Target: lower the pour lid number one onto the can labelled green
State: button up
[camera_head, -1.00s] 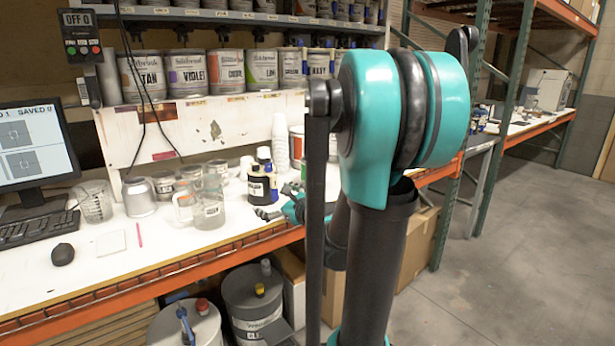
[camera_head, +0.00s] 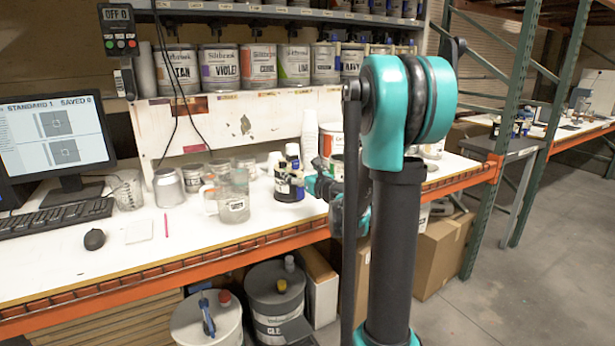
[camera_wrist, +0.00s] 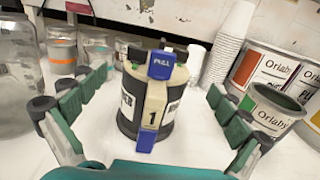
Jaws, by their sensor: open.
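The pour lid number one appears to be the dark, pale-labelled piece marked 1 (camera_wrist: 150,105) with a blue PULL tab, upright on the bench in the wrist view. Whether it sits on a can or is one body with the container below, I cannot tell.
A larger Orlaby can (camera_wrist: 272,72) stands behind the open can. A stack of white cups (camera_wrist: 230,45) is at the back. A low white wall (camera_head: 240,115) and a shelf of cans rise behind the bench.

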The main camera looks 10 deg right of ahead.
aim_at(290, 161)
jog(key=x, duration=0.7)
jog(key=shift+s, duration=0.1)
jog(key=c, duration=1)
jog(key=o, duration=0.6)
jog(key=c, duration=0.5)
jog(key=shift+r, duration=0.5)
jog(key=shift+r, duration=5.7)
